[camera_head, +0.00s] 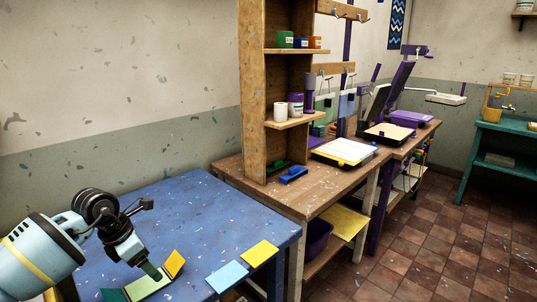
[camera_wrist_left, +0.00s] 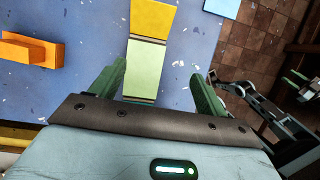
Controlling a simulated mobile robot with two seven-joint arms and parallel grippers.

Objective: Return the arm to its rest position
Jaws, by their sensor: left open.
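The hinged screen lies on the blue table (camera_head: 200,213), with a light green panel (camera_head: 146,286) and a yellow panel (camera_head: 174,262) joined in a row. A dark green piece (camera_head: 112,295) shows at its near end. In the left wrist view the light green panel (camera_wrist_left: 145,68) and the yellow panel (camera_wrist_left: 152,20) lie ahead of my left gripper (camera_wrist_left: 157,88). Its two green fingers are wide apart, on either side of the light green panel's line, with nothing held. In the head view this gripper (camera_head: 153,272) is low over the screen and partly hides it.
A light blue card (camera_head: 227,276) and a yellow card (camera_head: 259,253) lie near the table's right edge. An orange block (camera_wrist_left: 32,50) lies left in the wrist view. A wooden shelf (camera_head: 252,90) and bench stand behind. The table's middle is clear.

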